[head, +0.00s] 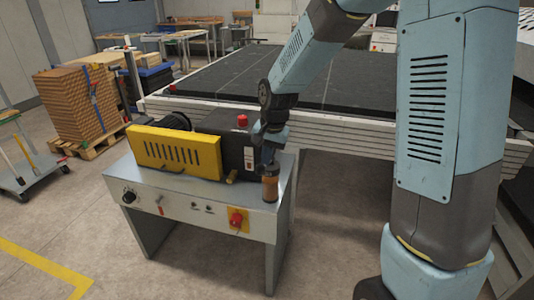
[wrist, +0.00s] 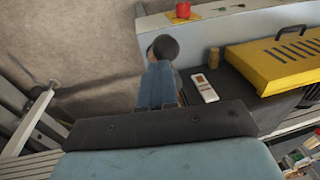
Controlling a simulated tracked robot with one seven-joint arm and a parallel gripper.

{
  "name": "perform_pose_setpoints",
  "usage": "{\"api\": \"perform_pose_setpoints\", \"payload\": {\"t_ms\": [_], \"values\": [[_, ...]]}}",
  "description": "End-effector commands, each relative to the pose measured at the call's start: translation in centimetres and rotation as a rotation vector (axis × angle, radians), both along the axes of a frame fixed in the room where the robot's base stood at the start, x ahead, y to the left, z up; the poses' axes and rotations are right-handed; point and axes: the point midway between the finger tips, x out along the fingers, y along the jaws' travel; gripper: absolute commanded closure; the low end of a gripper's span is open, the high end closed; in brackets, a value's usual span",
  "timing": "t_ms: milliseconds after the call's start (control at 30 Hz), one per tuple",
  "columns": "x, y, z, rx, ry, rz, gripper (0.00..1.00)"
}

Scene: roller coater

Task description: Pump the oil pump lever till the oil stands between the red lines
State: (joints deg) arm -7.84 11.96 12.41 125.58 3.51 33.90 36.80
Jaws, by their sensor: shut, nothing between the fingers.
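The oil pump lever shows its wooden handle (head: 270,188) at the right front corner of the machine table. In the wrist view, the handle's dark rounded end (wrist: 165,46) sits just past my fingertips. My gripper (head: 268,165) is shut and empty, pointing down right at the handle; the fingers (wrist: 158,85) also show in the wrist view. I cannot tell whether they touch it. The white sight gauge (head: 249,158) is on the black tank (head: 236,142), left of my gripper; it also shows in the wrist view (wrist: 204,88). Its oil level and red lines are too small to read.
A yellow slotted cover (head: 175,152) fills the table's left part. A small brass fitting (head: 232,177) is beside the tank. A red knob (head: 236,219) is on the front panel (head: 180,209). A long black-topped bed (head: 330,80) stands behind. Floor in front is clear.

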Motion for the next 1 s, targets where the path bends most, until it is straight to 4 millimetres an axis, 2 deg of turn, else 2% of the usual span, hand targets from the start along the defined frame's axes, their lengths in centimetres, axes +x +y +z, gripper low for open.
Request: {"api": "perform_pose_setpoints", "payload": {"t_ms": [600, 1000], "values": [[-2.4, 1.5, -7.8, 0.001, 0.009, 0.003, 1.00], [-2.6, 1.6, -10.8, 0.002, 0.008, 0.004, 1.00]]}}
